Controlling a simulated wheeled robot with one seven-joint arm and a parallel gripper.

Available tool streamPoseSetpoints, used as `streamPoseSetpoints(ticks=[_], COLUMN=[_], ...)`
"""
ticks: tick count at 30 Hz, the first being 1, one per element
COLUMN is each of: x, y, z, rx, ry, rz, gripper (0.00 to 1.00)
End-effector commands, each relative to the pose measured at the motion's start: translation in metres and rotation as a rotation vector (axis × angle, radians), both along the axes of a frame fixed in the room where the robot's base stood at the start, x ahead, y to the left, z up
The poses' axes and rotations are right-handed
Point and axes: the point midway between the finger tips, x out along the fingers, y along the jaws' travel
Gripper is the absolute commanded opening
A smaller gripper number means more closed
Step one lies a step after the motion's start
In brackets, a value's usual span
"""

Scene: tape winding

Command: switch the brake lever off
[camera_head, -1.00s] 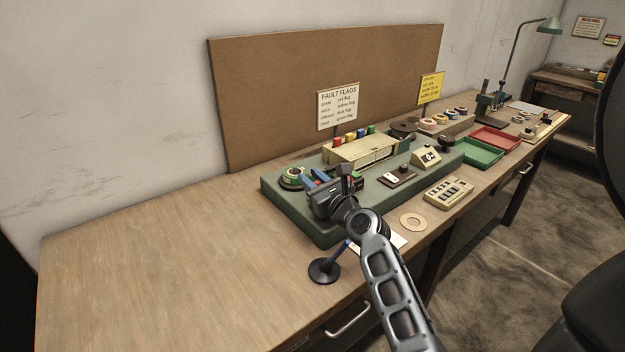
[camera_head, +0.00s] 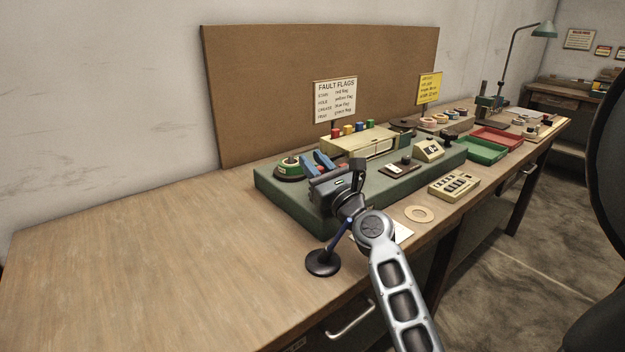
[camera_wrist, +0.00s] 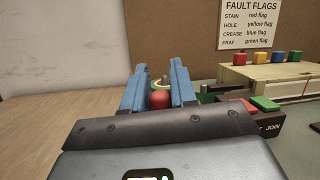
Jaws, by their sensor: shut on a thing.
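A red round knob (camera_wrist: 160,99), which looks like the brake lever's end, sits between the two blue fingers of my gripper (camera_wrist: 158,78) in the wrist view. The fingers are shut on it. The lever's shaft and pivot are hidden behind my gripper body, so its on or off position cannot be told. In the head view my gripper (camera_head: 315,162) is over the left end of the green machine base (camera_head: 280,196). A reel with green tape (camera_head: 289,168) stands just left of the fingers, and part of it shows behind the knob in the wrist view.
A dark JOIN box (camera_wrist: 268,122) with red and green buttons is close right of my gripper. A cream box (camera_head: 362,145) with coloured flags stands behind. A black round-footed stand (camera_head: 322,263) is on the table in front. The table's left side (camera_head: 130,255) is clear.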

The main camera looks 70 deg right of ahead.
Motion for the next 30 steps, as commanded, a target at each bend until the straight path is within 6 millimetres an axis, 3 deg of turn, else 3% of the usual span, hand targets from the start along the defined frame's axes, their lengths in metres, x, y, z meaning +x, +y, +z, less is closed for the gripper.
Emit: streamPoseSetpoints(ticks=[22, 23, 28, 30], x=[-0.0079, -0.0079, -0.0075, -0.0074], y=[0.0034, 0.0034, 0.0036, 0.0038], z=[0.004, 0.004, 0.0035, 0.0034], rx=[-0.053, -0.053, -0.053, -0.053], ry=[-0.09, -0.09, -0.089, -0.089], rz=[-0.003, -0.003, -0.001, -0.001], gripper=[0.0, 0.29, 0.45, 0.45])
